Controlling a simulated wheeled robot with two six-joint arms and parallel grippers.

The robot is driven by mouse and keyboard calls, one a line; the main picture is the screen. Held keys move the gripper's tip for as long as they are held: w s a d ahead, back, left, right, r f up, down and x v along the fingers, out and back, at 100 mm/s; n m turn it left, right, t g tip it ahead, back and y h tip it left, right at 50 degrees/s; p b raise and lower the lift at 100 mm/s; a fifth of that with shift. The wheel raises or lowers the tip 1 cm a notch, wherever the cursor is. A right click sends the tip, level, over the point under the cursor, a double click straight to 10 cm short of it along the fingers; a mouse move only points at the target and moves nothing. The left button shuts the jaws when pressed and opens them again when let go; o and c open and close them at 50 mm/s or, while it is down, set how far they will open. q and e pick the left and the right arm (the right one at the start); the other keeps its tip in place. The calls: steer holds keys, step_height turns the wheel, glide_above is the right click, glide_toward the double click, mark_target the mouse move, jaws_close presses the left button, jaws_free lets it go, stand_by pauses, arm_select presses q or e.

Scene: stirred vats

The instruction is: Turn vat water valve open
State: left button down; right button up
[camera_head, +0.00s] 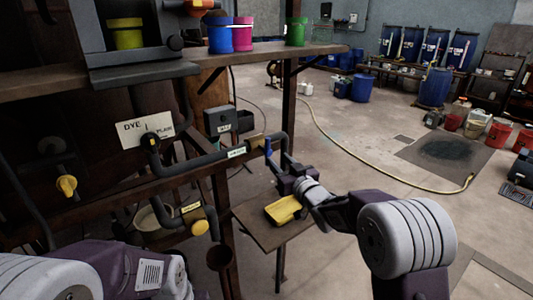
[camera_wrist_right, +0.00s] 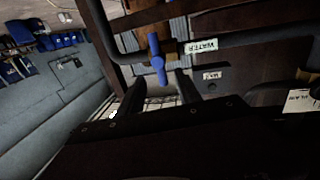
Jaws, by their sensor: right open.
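The water valve has a blue handle (camera_head: 268,147) on a dark pipe (camera_head: 205,163) with a small pale label. In the right wrist view the blue handle (camera_wrist_right: 157,60) lies across the pipe, beside a label (camera_wrist_right: 201,46) reading WATER. My right gripper (camera_head: 284,165) is open and close to the handle in the head view. In the right wrist view its two dark fingers (camera_wrist_right: 160,82) point at the handle, whose near end shows between the tips. I cannot tell whether they touch it. My left arm shows at lower left, its gripper out of view.
A yellow valve knob (camera_head: 66,186) and a second yellow valve (camera_head: 200,228) sit on nearby pipes. A shelf (camera_head: 225,60) above holds blue, pink and green buckets. A small board with a yellow item (camera_head: 284,210) is below my right gripper. The floor to the right is largely open, with a hose.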

mark_target(269, 150)
steer(key=p+x, duration=0.2)
steer(key=x, duration=0.5)
steer(key=shift+s+r+p, duration=0.1)
steer(key=shift+p, duration=0.25)
steer(key=shift+w+a+r, duration=0.1)
steer(key=shift+w+a, duration=0.15)
steer(key=shift+w, duration=0.3)
steer(key=shift+w+a, duration=0.2)
steer(key=shift+w, duration=0.15)
arm_select(q)
step_height(269, 150, up, 3)
steer(key=shift+s+f, duration=0.1)
steer(key=shift+s, duration=0.05)
arm_select(e)
jaws_close()
